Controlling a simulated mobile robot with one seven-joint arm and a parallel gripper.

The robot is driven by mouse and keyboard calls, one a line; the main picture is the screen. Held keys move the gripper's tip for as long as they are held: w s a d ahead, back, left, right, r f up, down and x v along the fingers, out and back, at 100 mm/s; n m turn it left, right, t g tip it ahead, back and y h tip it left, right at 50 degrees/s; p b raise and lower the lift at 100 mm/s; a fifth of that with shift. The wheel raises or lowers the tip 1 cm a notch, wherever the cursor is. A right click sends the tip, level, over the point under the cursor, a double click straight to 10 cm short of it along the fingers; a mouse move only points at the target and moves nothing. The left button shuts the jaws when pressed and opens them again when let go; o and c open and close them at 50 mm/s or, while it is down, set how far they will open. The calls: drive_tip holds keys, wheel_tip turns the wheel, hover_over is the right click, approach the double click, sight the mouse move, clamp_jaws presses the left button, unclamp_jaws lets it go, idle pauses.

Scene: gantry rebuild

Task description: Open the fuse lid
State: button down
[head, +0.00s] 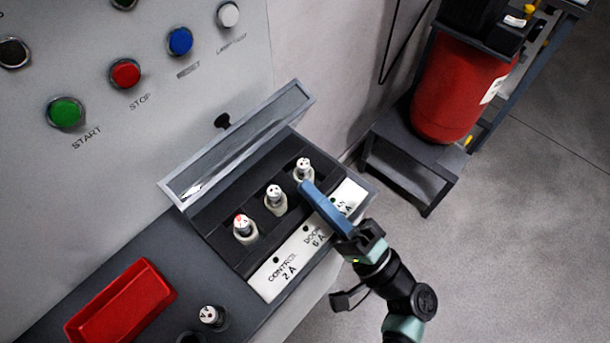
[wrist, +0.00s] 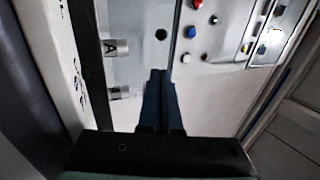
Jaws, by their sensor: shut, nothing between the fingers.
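The fuse lid (head: 236,145), a clear pane in a grey frame, stands raised along the back edge of the fuse box (head: 220,243). Three fuses (head: 274,200) stand upright in the open box, and the left one has a red mark on top. A white label strip (head: 290,265) along the front reads CONTROL and DOOR; its right part is partly hidden by my gripper. My gripper (head: 305,187) is shut and empty, its blue fingers over the box's right part near the right fuse. In the wrist view my gripper (wrist: 160,75) also shows closed fingers.
A red tray (head: 120,303) and a loose fuse (head: 210,317) are on the ledge left of the box. The panel behind carries a green button (head: 65,112), a red button (head: 125,73) and a blue button (head: 180,41). A red cylinder (head: 455,90) stands at the back right.

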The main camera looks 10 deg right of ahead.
sight(234, 145)
drive_tip(key=p+x, duration=0.2)
drive_tip(key=x, duration=0.8)
drive_tip(key=shift+w+a+p, duration=0.1)
drive_tip(key=shift+p, duration=0.3)
drive_tip(key=shift+w+a+r, duration=0.2)
drive_tip(key=shift+w+a, duration=0.2)
drive_tip(key=shift+w, duration=0.15)
drive_tip(key=shift+w+a+r+g+h+p, duration=0.15)
drive_tip(key=shift+w+a+g+h+p, duration=0.15)
drive_tip(key=shift+w, duration=0.25)
drive_tip(key=shift+w+a+r+g+h+p, duration=0.1)
drive_tip(key=shift+w+a+g+h+p, duration=0.15)
drive_tip(key=shift+w+a, duration=0.25)
